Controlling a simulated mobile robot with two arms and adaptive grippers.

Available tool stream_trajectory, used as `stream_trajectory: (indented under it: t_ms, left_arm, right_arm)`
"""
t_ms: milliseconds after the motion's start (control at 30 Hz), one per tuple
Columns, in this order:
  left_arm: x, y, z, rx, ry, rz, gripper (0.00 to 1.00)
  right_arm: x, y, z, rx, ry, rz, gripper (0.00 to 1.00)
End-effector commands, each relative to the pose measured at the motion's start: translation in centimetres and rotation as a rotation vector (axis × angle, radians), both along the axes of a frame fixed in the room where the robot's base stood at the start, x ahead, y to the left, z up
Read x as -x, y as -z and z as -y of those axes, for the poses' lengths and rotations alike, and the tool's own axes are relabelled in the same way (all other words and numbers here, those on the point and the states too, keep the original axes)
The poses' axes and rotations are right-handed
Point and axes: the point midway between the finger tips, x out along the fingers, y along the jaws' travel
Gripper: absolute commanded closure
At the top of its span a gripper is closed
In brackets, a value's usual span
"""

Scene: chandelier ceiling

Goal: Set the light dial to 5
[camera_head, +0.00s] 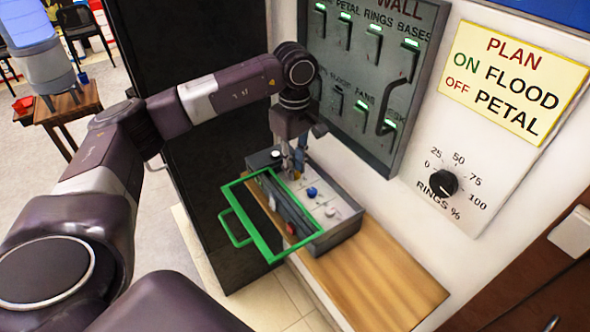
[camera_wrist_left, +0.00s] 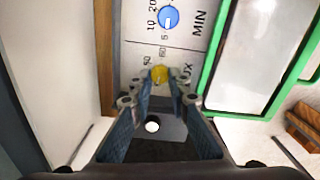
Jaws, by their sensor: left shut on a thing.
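A grey control box (camera_head: 335,238) with several small knobs stands on a wooden shelf. In the left wrist view, a yellow knob (camera_wrist_left: 160,75) sits on the box's white panel, beside lettering that ends in "UX". My left gripper (camera_wrist_left: 160,88) is shut on this yellow knob from above. In the head view my left gripper (camera_head: 298,168) reaches down at the box's far end and hides the knob. The yellow knob's pointer and exact setting cannot be read. A blue knob (camera_head: 312,191) marked "MIN" is beside it, also in the left wrist view (camera_wrist_left: 168,18). My right gripper is out of view.
A green-framed cover (camera_head: 230,204) stands open on the box's near left side. A red button (camera_head: 291,229) is on the box. A switch panel (camera_head: 372,75) and a black "RINGS %" dial (camera_head: 443,183) are on the wall behind. The wooden shelf (camera_head: 375,280) is bare at right.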

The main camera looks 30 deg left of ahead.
Motion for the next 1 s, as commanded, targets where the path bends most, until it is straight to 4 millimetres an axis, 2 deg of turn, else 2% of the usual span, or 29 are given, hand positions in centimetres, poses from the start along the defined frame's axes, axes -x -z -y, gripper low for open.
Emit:
stream_trajectory:
  t_ms: [400, 967, 1000]
  left_arm:
    - [-0.03, -0.13, -0.06, -0.001, -0.192, 0.005, 1.00]
    - [-0.06, -0.22, -0.07, 0.000, -0.220, 0.006, 1.00]
    - [-0.06, -0.22, -0.07, 0.000, -0.219, 0.006, 0.79]
  right_arm:
    - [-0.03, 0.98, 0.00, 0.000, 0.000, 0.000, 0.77]
    - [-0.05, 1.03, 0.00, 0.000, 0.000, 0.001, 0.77]
    - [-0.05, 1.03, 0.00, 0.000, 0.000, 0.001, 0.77]
